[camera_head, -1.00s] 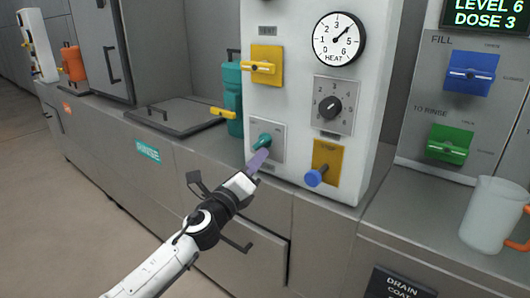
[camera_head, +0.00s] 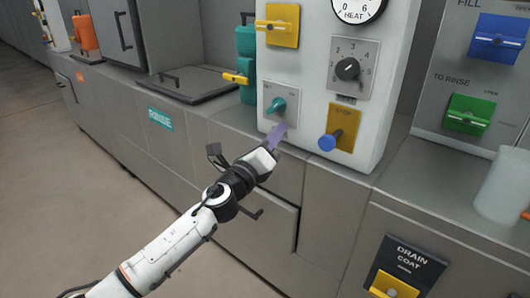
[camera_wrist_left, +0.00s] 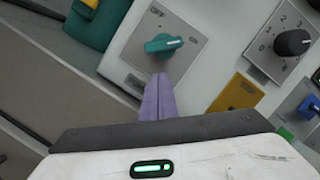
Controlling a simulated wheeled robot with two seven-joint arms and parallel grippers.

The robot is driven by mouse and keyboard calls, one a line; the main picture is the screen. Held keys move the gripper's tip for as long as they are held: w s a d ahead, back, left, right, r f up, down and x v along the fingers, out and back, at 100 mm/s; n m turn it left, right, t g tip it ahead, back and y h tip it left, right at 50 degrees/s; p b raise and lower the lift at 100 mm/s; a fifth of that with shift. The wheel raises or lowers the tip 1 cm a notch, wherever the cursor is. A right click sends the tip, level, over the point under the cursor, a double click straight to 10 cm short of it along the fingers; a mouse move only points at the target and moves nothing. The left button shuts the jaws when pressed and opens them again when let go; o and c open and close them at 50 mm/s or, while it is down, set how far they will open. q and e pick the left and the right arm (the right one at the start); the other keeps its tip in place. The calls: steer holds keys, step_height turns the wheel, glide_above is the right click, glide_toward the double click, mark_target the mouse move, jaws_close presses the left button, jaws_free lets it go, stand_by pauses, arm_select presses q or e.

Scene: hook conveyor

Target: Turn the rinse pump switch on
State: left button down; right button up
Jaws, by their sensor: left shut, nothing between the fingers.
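A teal toggle switch (camera_head: 276,106) sits on a small grey plate low on the left of the white control panel. It also shows in the left wrist view (camera_wrist_left: 164,44), just beyond my fingertips. A teal RINSE label (camera_head: 160,119) is on the counter front to the left. My right gripper is out of view.
The panel also has a yellow switch (camera_head: 281,25), a black dial (camera_head: 347,69) and a blue knob (camera_head: 329,141) on a yellow plate. A DRAIN COAT switch (camera_head: 391,284) is below.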

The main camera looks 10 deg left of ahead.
arm_select(q)
steer(key=d+p+v, duration=0.1)
steer(key=v, duration=0.9)
steer(key=shift+s+f+p, duration=0.25)
steer(key=shift+f+p, duration=0.1)
steer(key=shift+f, duration=0.05)
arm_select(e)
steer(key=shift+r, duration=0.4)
arm_select(q)
steer(key=s+a+f+n+g+y+p, duration=0.35)
steer(key=s+f+n+p, duration=0.35)
steer(key=s+f+n, duration=0.55)
steer(key=s+a+f+n+g+p, duration=0.1)
steer(key=s+f+n+g+p, duration=0.1)
steer(key=s+f+n, duration=0.3)
steer(key=s+a+f+n+g+y+p, duration=0.1)
steer(key=s+f+n+g+p, duration=0.2)
steer(key=s+n, duration=0.9)
step_height(320, 180, down, 2)
steer(key=s+g, duration=0.1)
steer(key=s, duration=0.2)
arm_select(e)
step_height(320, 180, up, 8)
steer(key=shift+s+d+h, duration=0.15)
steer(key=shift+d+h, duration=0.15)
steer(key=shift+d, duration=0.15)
